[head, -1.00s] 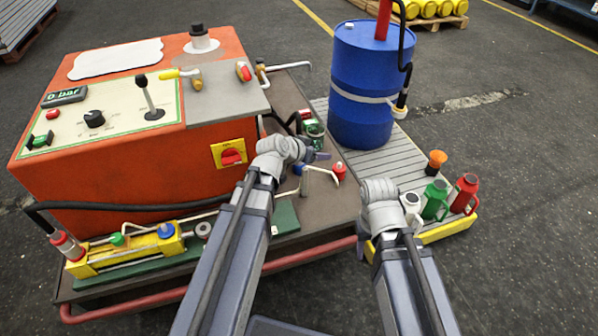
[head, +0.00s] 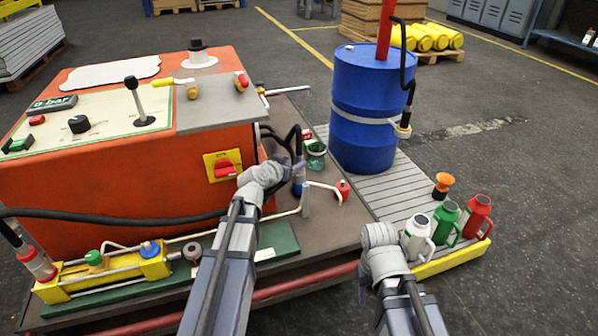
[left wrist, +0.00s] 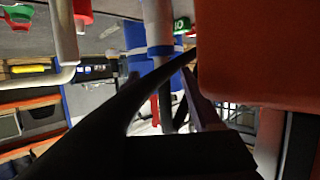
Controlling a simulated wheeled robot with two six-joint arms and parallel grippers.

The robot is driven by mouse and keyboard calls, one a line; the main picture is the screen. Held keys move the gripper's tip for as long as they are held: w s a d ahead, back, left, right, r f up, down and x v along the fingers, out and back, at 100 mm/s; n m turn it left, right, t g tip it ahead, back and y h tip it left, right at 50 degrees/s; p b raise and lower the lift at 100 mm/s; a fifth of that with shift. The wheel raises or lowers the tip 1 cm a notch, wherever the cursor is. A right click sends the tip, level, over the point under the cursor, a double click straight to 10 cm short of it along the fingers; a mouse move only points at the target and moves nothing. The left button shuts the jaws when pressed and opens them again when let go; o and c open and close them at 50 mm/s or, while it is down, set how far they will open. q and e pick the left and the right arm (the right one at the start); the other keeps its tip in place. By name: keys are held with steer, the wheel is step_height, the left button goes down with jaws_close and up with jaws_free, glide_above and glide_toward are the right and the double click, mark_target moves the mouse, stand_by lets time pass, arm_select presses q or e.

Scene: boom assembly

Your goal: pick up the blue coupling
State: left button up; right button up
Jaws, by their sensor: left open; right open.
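The orange machine (head: 120,185) stands close on the left. A blue drum (head: 365,110) and several jugs stand on the grey slatted platform (head: 380,185) to the right.

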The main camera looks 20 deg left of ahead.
mark_target(297, 157)
arm_select(q)
steer(key=shift+r+b+x, duration=0.15)
steer(key=shift+b+x, duration=0.15)
steer(key=shift+x, duration=1.15)
steer(key=shift+r+b+x, duration=0.15)
steer(key=shift+b+x, duration=0.15)
steer(key=shift+x, duration=1.15)
steer(key=shift+a+r, duration=0.1)
steer(key=shift+a, duration=0.05)
jaws_close()
